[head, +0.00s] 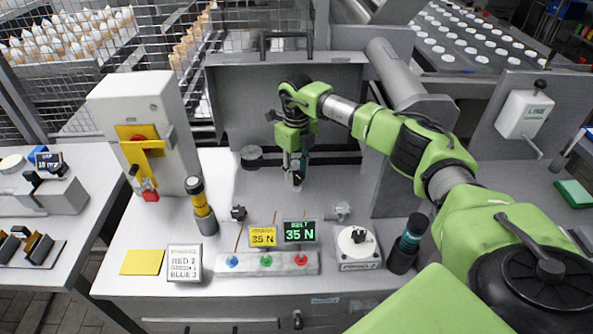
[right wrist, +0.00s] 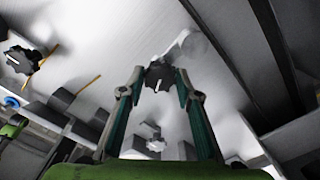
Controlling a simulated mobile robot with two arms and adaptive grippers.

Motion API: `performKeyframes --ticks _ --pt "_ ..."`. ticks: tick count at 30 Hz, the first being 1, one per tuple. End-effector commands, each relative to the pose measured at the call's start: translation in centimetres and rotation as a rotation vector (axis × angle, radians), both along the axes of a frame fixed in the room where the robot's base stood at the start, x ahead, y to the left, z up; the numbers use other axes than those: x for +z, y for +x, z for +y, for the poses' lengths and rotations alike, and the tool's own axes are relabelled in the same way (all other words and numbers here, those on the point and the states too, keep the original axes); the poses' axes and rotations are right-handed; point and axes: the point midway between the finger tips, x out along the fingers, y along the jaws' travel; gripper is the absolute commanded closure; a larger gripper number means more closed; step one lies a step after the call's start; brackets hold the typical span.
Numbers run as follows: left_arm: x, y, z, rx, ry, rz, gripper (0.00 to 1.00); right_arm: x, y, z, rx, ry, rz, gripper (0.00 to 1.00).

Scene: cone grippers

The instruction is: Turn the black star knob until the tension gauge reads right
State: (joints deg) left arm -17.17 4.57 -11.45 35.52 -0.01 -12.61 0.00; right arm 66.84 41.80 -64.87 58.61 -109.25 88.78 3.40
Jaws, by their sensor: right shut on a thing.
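My right gripper (head: 297,180) reaches down over the bench behind the displays. In the right wrist view its two fingers are shut on a black star knob (right wrist: 159,76) with a pale pointer mark. A dark gauge display (head: 299,231) shows 35 N in green digits. A yellow plate (head: 262,235) beside it also reads 35 N; the small print above each number is hard to read. My left gripper is in neither view.
A grey star knob (head: 342,210) and a white round dial (head: 358,243) with a black knob stand to the right. A yellow-black cylinder (head: 201,206) and a RED/BLUE sign (head: 185,263) stand left. A dark cylinder (head: 406,245) stands right.

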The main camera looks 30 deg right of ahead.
Motion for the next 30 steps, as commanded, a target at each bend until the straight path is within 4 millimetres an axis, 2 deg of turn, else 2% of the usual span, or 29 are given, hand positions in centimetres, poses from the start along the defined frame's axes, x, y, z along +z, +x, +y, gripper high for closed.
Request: performKeyframes --ticks 11,12,13,24,28,30 --pt "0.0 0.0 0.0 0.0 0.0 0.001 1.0 0.1 0.1 0.0 -0.003 0.0 -0.004 0.9" --pt "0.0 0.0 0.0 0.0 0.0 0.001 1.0 0.1 0.1 0.0 -0.003 0.0 -0.004 0.59" --pt "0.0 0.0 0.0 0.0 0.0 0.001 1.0 0.1 0.1 0.0 -0.002 0.0 -0.004 0.52" --pt "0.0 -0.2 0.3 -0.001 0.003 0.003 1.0 0.2 0.1 0.0 -0.002 0.0 -0.002 0.52" --pt "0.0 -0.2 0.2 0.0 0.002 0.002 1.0 1.5 0.1 0.0 -0.002 0.001 -0.004 0.52" --pt "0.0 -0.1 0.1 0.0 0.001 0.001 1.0 2.8 0.2 0.0 -0.002 0.0 -0.006 0.52"
